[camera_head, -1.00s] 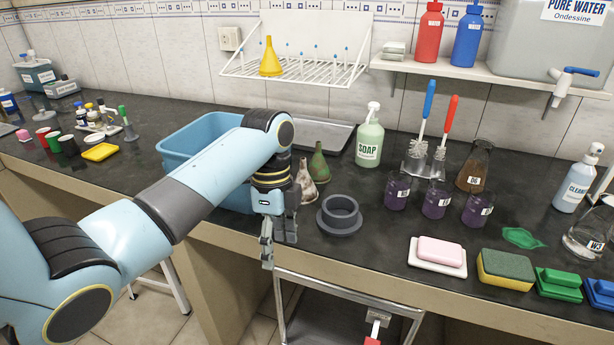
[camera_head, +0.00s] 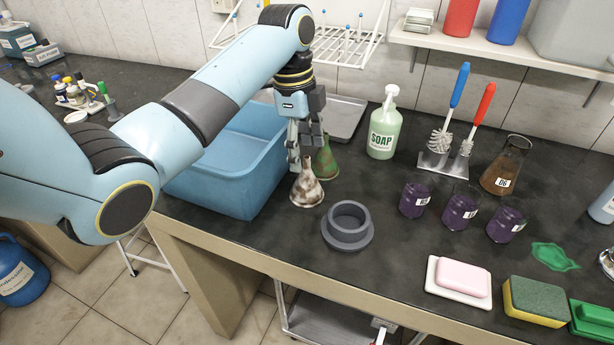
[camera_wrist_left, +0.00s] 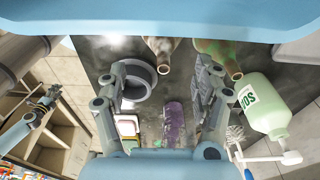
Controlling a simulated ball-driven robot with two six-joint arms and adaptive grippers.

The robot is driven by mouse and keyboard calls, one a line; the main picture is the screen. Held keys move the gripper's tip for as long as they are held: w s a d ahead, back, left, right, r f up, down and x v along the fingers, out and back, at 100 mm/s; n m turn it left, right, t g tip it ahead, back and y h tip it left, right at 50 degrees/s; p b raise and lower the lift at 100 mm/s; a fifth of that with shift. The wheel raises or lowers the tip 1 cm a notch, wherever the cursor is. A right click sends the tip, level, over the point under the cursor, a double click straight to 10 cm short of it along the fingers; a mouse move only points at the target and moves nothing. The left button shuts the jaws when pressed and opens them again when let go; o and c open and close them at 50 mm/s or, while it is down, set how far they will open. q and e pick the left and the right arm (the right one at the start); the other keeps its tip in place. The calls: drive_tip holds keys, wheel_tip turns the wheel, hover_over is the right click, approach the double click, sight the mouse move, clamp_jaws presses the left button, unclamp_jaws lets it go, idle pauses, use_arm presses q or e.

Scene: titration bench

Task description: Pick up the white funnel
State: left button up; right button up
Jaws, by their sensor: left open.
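The white funnel (camera_head: 307,191), stained brown, stands wide end down on the dark bench, right of the blue basin. Its stem shows at the top of the left wrist view (camera_wrist_left: 161,52). A green-brown funnel (camera_head: 326,164) stands just behind it, partly hidden by my gripper; it also shows in the wrist view (camera_wrist_left: 222,55). My left gripper (camera_head: 305,155) points down, open, its fingertips near the white funnel's stem. In the wrist view the fingers (camera_wrist_left: 160,75) are spread with nothing gripped between them. Whether they touch the funnel I cannot tell.
The blue basin (camera_head: 232,165) stands left of the gripper. A grey ring stand (camera_head: 348,228) sits in front of the funnels. The soap bottle (camera_head: 384,130) and several purple beakers (camera_head: 461,207) are to the right. A grey tray (camera_head: 345,115) lies behind.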

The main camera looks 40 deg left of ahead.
sight(309, 171)
use_arm(q)
drive_tip(key=shift+d+f, duration=0.1)
drive_tip(key=shift+f, duration=0.8)
drive_tip(key=f, duration=0.4)
drive_tip(key=shift+w+d+f, duration=0.25)
drive_tip(key=shift+d+f, duration=0.05)
drive_tip(key=shift+f, duration=0.25)
drive_tip(key=c, duration=0.8)
drive_tip(key=shift+c, duration=0.4)
use_arm(e)
drive_tip(key=shift+s+r, duration=0.15)
drive_tip(key=shift+s, duration=0.05)
